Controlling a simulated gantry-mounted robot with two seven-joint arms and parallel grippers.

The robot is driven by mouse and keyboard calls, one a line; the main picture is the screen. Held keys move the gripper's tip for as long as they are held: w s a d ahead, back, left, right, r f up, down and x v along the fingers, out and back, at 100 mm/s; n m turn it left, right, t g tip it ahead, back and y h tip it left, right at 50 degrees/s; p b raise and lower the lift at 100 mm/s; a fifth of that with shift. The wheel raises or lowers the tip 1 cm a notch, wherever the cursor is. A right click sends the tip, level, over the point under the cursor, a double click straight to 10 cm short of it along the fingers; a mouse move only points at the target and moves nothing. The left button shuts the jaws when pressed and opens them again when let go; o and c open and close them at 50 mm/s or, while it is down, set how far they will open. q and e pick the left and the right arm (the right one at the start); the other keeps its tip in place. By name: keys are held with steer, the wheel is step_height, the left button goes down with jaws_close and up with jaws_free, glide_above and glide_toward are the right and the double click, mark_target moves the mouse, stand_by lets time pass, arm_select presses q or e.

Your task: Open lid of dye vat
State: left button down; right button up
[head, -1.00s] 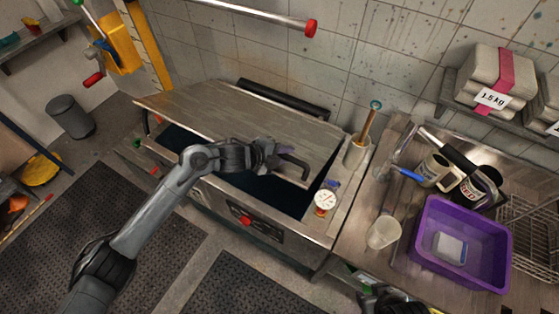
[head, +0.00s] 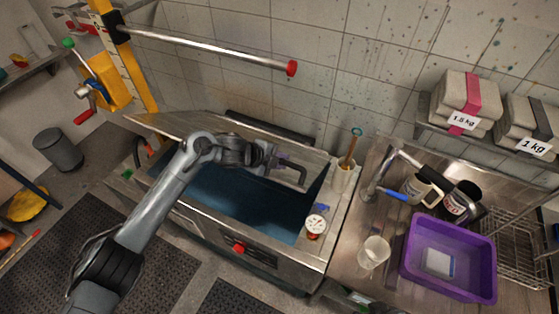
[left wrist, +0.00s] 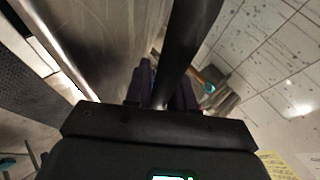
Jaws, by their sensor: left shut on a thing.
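The dye vat (head: 275,262) is a steel tank with a dark blue inside (head: 235,205). Its steel lid (head: 185,123) is tilted up at the front and leans back toward the wall, leaving a wide opening. My left gripper (head: 268,158) is shut on the lid's dark handle (head: 292,165) near the lid's right side. In the left wrist view the fingers (left wrist: 162,90) close around the dark handle bar (left wrist: 197,30), with the lid (left wrist: 110,35) beside it. The exact grip is partly hidden. My right gripper is not in view.
A gauge (head: 316,225) and a holder with a wooden stick (head: 342,175) stand on the vat's right rim. A purple bin (head: 410,262) and a beaker (head: 374,252) are on the right counter. A steel bar with a red end (head: 291,68) juts out above the lid.

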arm_select(q)
steer(key=c, duration=1.1)
jaws_free()
steer(key=shift+o, duration=0.2)
steer(key=shift+a, duration=0.1)
steer(key=b+v, duration=0.1)
steer(key=v, duration=0.9)
steer(key=shift+s+r, duration=0.2)
steer(key=shift+r, duration=0.1)
steer(key=shift+a, duration=0.15)
steer(key=shift+c, duration=0.2)
